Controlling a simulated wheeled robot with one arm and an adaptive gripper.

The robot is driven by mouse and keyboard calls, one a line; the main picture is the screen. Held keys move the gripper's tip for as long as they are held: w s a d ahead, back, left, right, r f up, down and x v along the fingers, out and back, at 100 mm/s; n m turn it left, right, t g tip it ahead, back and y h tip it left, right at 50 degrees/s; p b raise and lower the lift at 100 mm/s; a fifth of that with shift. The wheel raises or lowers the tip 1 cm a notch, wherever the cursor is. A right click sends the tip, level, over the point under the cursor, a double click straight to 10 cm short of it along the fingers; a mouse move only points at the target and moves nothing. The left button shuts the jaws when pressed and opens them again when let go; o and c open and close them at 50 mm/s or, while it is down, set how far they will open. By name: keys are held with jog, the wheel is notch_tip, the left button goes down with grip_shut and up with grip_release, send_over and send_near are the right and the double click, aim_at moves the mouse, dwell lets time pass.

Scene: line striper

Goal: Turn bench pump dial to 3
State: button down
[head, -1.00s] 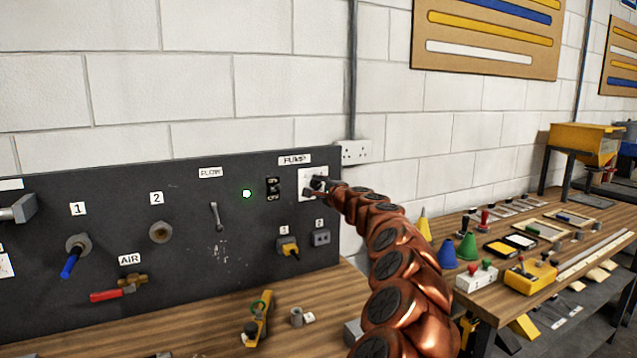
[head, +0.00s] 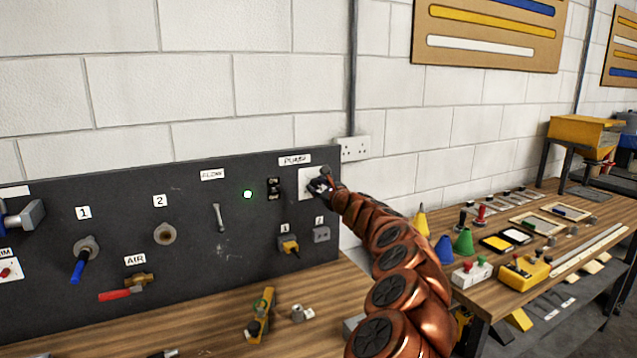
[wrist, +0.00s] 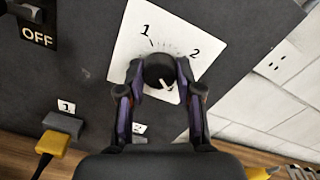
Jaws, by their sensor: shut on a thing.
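The pump dial is a black round knob (wrist: 160,72) on a white plate (wrist: 128,48) marked 1 and 2 in the wrist view. A light pointer mark on the knob points toward the lower right of that view, past the 2. Any 3 is not visible. My gripper (wrist: 160,80) is shut on the knob, with one finger on each side. In the head view the plate (head: 304,184) sits under the PUMP label (head: 295,160), and my gripper (head: 322,184) covers most of the knob.
The dark panel (head: 120,200) also carries an on/off switch (head: 273,188), a green light (head: 248,194), a lever (head: 219,217) and sockets with a yellow plug (head: 289,246). A wall socket (head: 353,148) is at the right. Tools lie on the bench below.

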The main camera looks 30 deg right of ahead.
jog(key=shift+m+p, duration=0.35)
jog(key=shift+m, duration=0.45)
jog(key=shift+f, duration=0.1)
jog(key=c, duration=0.8)
grip_release()
jog(key=shift+o, duration=0.2)
jog(key=shift+s, duration=0.15)
jog(key=shift+s, duration=1.3)
jog(key=s, duration=0.9)
jog(key=shift+a, duration=0.35)
